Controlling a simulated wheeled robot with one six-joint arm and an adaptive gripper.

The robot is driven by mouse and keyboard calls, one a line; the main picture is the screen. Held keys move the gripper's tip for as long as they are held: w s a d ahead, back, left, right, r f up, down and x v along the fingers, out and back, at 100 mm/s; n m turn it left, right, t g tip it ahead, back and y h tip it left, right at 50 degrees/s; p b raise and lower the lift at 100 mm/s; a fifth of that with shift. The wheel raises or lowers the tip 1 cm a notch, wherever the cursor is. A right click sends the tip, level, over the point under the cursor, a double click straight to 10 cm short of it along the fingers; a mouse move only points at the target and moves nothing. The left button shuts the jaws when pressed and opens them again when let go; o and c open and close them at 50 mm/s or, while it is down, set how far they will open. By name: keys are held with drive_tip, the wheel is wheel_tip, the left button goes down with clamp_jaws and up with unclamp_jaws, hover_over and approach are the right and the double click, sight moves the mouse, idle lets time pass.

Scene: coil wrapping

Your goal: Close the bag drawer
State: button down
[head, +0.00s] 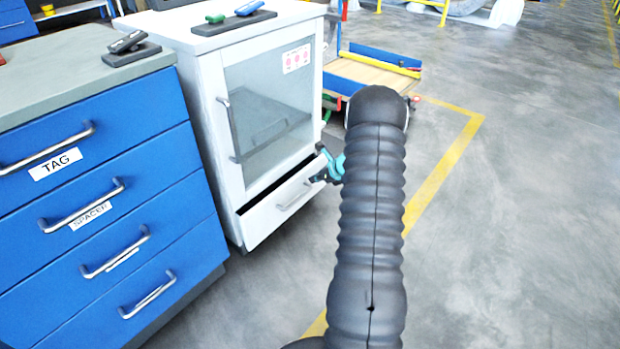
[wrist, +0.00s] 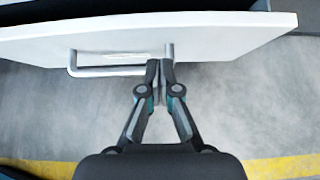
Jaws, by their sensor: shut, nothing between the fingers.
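The white drawer (head: 275,209) at the bottom of the white cabinet stands partly open, with a dark gap above its front. Its front panel (wrist: 220,38) spans the top of the wrist view, with its bar handle (wrist: 105,70) below. My gripper (wrist: 161,66) is shut and empty, with its fingertips at the right end of the handle, close to the drawer front. I cannot tell whether they touch it. In the head view, my gripper (head: 318,174) is beside the right part of the drawer front, partly hidden by my arm.
The white cabinet (head: 206,85) has a glass door above the drawer. A blue drawer cabinet (head: 105,165) with TAG and SPACER labels stands to its left. A low wooden bed with blue sides (head: 375,72) is behind. Grey floor (head: 520,200) is clear on the right.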

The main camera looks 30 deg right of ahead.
sight(299, 199)
drive_tip(key=p+v, duration=0.1)
drive_tip(key=v, duration=0.8)
drive_tip(key=c, duration=1.7)
unclamp_jaws()
drive_tip(key=shift+s+d+r, duration=0.1)
drive_tip(key=shift+s+r, duration=0.15)
drive_tip(key=o, duration=0.4)
drive_tip(key=shift+s+d+f, duration=0.15)
drive_tip(key=shift+s+d, duration=0.05)
drive_tip(key=shift+s, duration=0.1)
drive_tip(key=shift+c, duration=0.2)
drive_tip(key=shift+o, duration=0.8)
drive_tip(key=s+d+f+m+y, duration=0.1)
drive_tip(key=s+d+f+m, duration=0.1)
drive_tip(key=f, duration=0.9)
drive_tip(key=shift+s+d+f+p, duration=0.2)
drive_tip(key=shift+s+p, duration=0.15)
drive_tip(key=shift+s, duration=0.4)
wheel_tip(299, 199, down, 5)
drive_tip(key=a+m+t+y, duration=0.1)
drive_tip(key=m+y, duration=0.2)
drive_tip(key=m, duration=0.3)
wheel_tip(299, 199, up, 5)
drive_tip(key=a+m+t+y, duration=0.2)
drive_tip(key=m+y, duration=0.2)
drive_tip(key=m, duration=0.2)
drive_tip(key=x, duration=1.4)
drive_tip(key=shift+w+d+r, duration=0.3)
drive_tip(key=shift+w, duration=0.1)
clamp_jaws()
